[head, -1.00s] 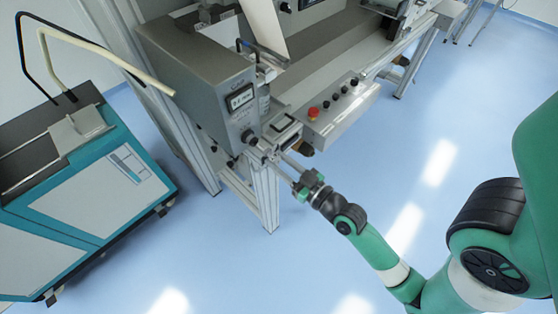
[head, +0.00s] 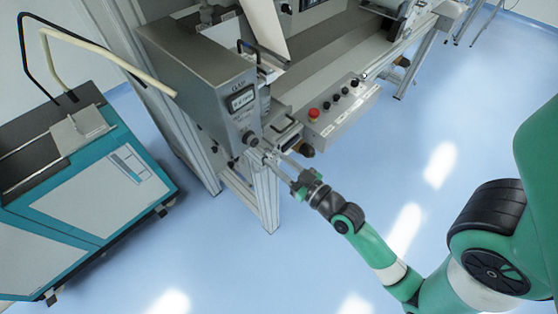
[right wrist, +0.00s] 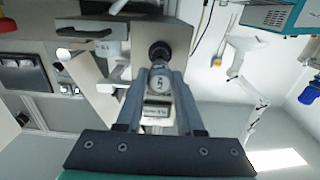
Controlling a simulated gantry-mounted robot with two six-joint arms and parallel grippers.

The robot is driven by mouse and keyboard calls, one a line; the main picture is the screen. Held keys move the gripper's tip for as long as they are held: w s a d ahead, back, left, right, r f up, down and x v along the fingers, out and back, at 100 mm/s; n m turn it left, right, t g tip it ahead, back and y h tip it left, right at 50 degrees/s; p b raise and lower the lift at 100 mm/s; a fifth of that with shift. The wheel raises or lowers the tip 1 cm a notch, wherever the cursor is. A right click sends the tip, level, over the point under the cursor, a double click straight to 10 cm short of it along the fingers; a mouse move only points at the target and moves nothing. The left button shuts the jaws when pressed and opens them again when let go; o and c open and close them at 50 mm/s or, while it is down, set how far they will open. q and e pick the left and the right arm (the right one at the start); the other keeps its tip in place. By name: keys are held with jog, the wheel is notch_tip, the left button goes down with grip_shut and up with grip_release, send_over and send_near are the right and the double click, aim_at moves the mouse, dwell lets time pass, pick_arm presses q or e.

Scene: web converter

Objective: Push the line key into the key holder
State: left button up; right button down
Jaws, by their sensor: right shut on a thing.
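My right gripper (head: 268,154) is at the front of the grey gauge box. In the right wrist view its two long fingers (right wrist: 159,84) are shut on the line key (right wrist: 160,76), a pale piece with a round marked head. A dark round fitting, which looks like the key holder (head: 248,137), sits low on the box's front face. In the right wrist view it (right wrist: 160,52) lies just beyond the key, in line with it. I cannot tell whether the key's tip is inside it. My left gripper is not in view.
The gauge box (head: 205,75) carries a small display (head: 241,98). To its right is a control panel (head: 338,112) with a red button (head: 313,113). A teal-and-white cabinet (head: 95,210) stands at the left. The blue floor is clear below.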

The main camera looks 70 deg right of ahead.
aim_at(268, 152)
jog(key=shift+p+x, duration=0.5)
jog(key=shift+x, duration=1.35)
dwell(0.3)
jog(key=shift+c, duration=2.3)
grip_release()
jog(key=shift+s+a, duration=0.15)
jog(key=shift+s, duration=0.2)
jog(key=b+v, duration=0.4)
jog(key=v, duration=0.6)
jog(key=shift+s+a, duration=0.2)
jog(key=shift+s, duration=0.15)
